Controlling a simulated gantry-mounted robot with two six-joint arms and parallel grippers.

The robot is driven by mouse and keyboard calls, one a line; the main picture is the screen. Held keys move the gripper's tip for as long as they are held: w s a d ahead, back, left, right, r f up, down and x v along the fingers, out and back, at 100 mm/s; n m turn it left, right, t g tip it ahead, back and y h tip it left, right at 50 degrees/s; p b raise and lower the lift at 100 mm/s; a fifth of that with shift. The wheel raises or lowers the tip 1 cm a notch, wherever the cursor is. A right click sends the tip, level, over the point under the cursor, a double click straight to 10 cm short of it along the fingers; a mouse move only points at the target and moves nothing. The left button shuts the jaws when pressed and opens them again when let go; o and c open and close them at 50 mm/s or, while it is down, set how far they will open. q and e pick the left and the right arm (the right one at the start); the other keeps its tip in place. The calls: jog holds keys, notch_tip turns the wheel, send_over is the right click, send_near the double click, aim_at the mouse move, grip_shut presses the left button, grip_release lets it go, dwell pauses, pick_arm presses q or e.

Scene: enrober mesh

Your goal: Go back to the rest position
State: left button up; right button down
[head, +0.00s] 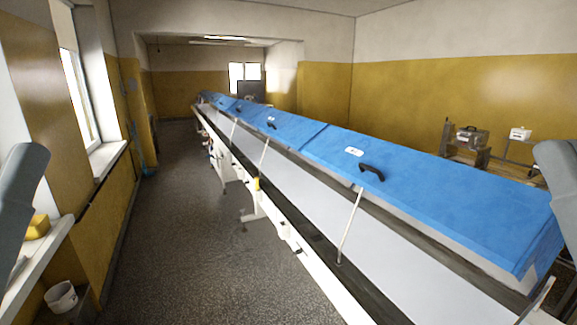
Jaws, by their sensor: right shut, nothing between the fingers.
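My right arm (560,190) shows as a grey shape at the right edge, beside the near end of the blue covers. My right gripper is shut and empty, and its fingertips are hard to make out here. My left arm (22,190) shows as a grey link at the left edge, in front of the window wall. The left gripper is not in view. Both arms are apart from each other, at the two sides of the picture. The long machine has blue hinged covers (430,190) with black handles (372,172), raised over a pale belt (300,195).
A thin prop rod (350,225) stands between cover and frame. The speckled floor (185,230) left of the machine is clear. A sill at left holds a yellow block (38,227), with a white bucket (61,297) below. Carts (468,148) stand at the right wall.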

notch_tip(320, 180, up, 23)
jog(key=p, duration=1.9)
notch_tip(320, 180, down, 61)
jog(key=b, duration=6.1)
jog(key=shift+y, duration=0.3)
jog(key=shift+f, duration=0.1)
